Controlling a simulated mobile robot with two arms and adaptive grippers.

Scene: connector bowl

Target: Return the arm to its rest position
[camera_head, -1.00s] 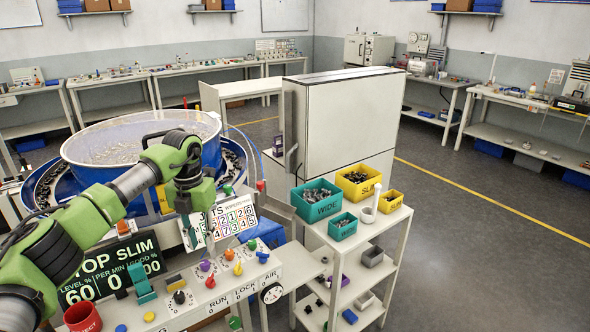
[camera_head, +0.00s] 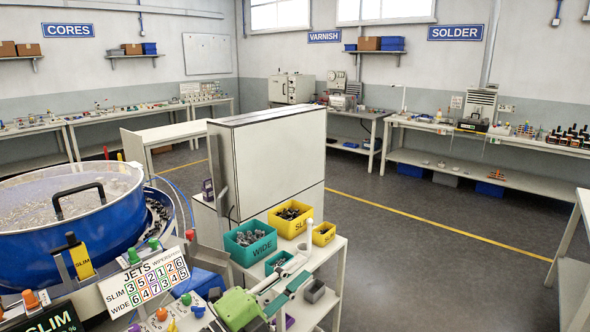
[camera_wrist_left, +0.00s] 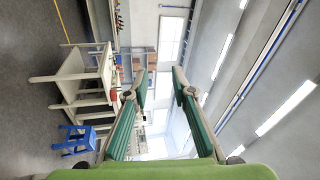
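My left gripper (camera_head: 300,270) is at the bottom centre of the head view, its green body at the lower left and its teal fingers pointing up and right. It overlaps the small shelf unit with the bins in the picture; its distance from them is hard to judge. In the left wrist view the two fingers (camera_wrist_left: 160,80) stand apart with nothing between them. The rest of my left arm is out of the head view. My right gripper is in neither view.
The blue bowl (camera_head: 60,235) with its lid stands at the left. Teal WIDE (camera_head: 250,252) and yellow SLIM (camera_head: 291,234) bins hold dark parts on the shelf unit. A white cabinet (camera_head: 270,165) stands behind. The floor (camera_head: 430,240) to the right is open.

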